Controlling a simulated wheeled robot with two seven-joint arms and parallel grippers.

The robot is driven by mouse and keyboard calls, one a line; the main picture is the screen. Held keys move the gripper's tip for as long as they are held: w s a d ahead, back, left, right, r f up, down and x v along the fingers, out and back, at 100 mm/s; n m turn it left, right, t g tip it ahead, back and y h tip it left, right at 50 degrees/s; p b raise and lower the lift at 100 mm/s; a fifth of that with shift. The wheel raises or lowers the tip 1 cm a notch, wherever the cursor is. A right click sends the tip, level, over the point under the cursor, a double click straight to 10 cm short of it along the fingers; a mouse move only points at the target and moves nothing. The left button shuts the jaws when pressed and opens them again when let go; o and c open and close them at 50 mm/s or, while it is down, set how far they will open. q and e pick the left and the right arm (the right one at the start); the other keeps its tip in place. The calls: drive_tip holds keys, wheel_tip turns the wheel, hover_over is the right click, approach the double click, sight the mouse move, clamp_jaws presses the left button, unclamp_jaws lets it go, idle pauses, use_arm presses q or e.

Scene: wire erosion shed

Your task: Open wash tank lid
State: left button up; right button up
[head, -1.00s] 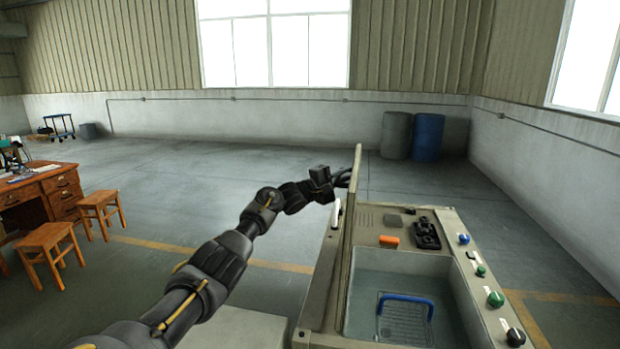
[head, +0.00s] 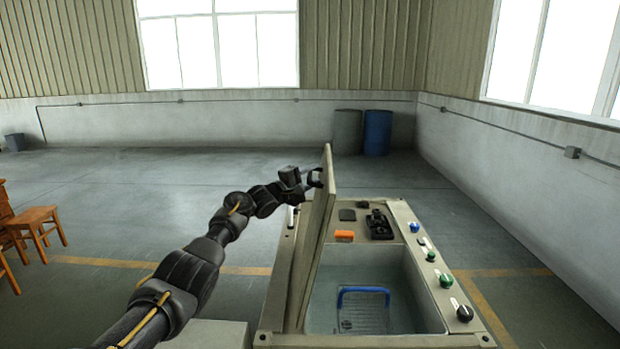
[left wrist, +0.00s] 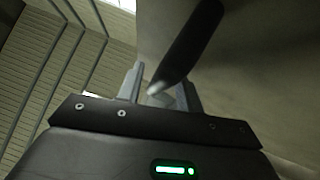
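The wash tank lid (head: 318,232) stands roughly upright along the left side of the wash tank (head: 424,296), so the basin is uncovered. In the left wrist view the lid's pale face (left wrist: 262,70) fills the right side. My left gripper (head: 314,177) is at the upper far part of the lid, on its left side. In the left wrist view the fingers (left wrist: 160,88) lie on both sides of a dark bar-shaped handle (left wrist: 188,45) and appear shut on it. My right gripper is not in view.
The basin holds water and a basket with a blue handle (head: 363,290). An orange block (head: 344,236) and a black fixture (head: 379,225) sit on the back ledge; knobs (head: 465,313) line the right rim. Barrels (head: 377,132) stand far back. A wooden stool (head: 35,215) is at left.

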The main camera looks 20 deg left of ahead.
use_arm(q)
drive_tip(key=shift+s+a, duration=0.1)
drive_tip(key=shift+s, duration=0.1)
drive_tip(key=b+v, duration=0.3)
drive_tip(key=v, duration=0.7)
drive_tip(key=shift+s+f, duration=0.2)
drive_tip(key=shift+a, duration=0.1)
drive_tip(key=p+v, duration=0.8)
drive_tip(key=v, duration=0.4)
drive_tip(key=shift+s+r, duration=0.2)
idle(0.4)
drive_tip(key=shift+a, duration=0.15)
